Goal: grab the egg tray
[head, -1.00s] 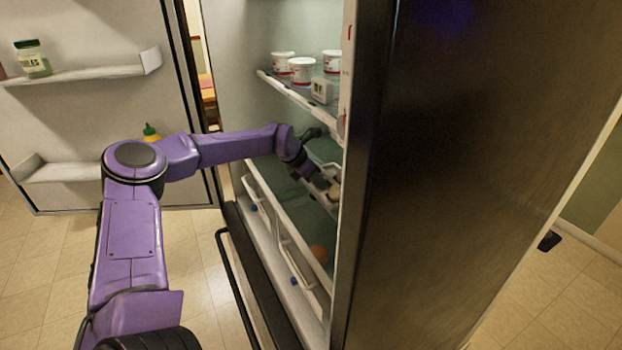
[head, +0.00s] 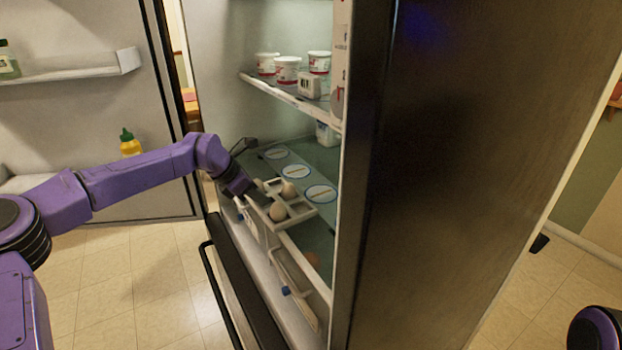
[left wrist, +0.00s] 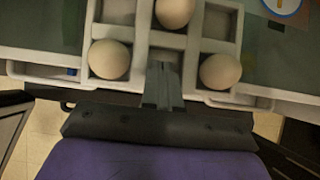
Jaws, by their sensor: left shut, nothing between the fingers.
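The pale egg tray (head: 300,211) sits on the lower fridge shelf by its front edge, with two eggs (head: 278,211) clear in the head view. In the left wrist view the tray (left wrist: 195,42) shows square cells and three eggs (left wrist: 109,59); its far part is cut off. My left gripper (head: 262,190) is at the tray's near side. Its fingers (left wrist: 162,85) are shut together with nothing between them, overlapping the tray's near edge between two eggs. Whether they touch the tray is unclear. My right gripper is out of view.
Round blue-rimmed discs (head: 277,153) lie behind the tray. White tubs (head: 288,69) stand on the upper shelf (head: 295,102). A drawer with handles (head: 290,272) is below. The dark fridge side (head: 440,200) blocks the right; the open door (head: 95,110) stands left.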

